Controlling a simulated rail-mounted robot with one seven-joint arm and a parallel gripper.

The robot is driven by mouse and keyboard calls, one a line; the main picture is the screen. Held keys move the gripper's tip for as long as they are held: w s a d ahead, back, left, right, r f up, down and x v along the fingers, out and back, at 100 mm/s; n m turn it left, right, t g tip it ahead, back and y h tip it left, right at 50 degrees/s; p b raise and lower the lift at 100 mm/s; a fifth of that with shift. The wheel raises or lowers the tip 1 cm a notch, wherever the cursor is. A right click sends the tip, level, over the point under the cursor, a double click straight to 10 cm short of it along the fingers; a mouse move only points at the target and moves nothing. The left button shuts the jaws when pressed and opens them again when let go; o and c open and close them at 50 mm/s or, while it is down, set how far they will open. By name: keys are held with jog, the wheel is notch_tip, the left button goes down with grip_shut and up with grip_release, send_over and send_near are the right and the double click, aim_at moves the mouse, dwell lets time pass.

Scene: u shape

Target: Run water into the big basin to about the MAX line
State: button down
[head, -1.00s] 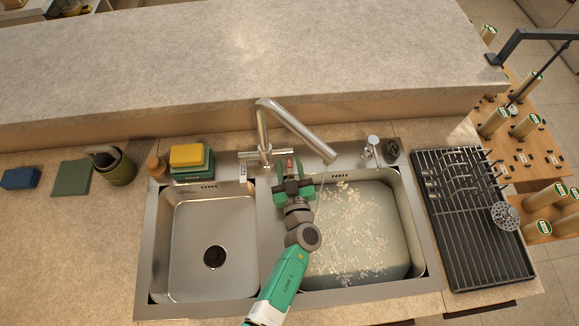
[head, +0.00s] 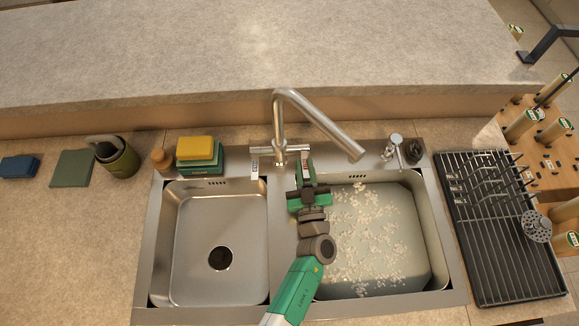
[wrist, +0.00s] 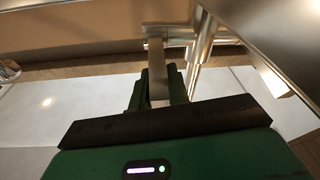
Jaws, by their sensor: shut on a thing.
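The big basin (head: 436,222) is the right one of the steel sink and holds cloudy water (head: 370,240) with pale bits floating on it. I cannot make out a MAX line. The tall tap (head: 322,122) stands behind the sink, its spout over the big basin. I see no clear stream below the spout. My gripper (head: 304,172) is at the tap's right side, above the divider. In the wrist view, my gripper (wrist: 160,85) is shut on the flat metal tap lever (wrist: 157,65), with the tap's post just to the right.
The left basin (head: 205,240) is empty, with a dark drain. A soap dispenser (head: 394,146) and black rack (head: 500,230) are right.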

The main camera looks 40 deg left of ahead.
jog(key=c, duration=1.3)
grip_release()
jog(key=shift+c, duration=0.2)
jog(key=p+v, duration=0.3)
jog(key=v, duration=0.4)
jog(key=shift+s+d, duration=0.25)
jog(key=shift+s, duration=0.05)
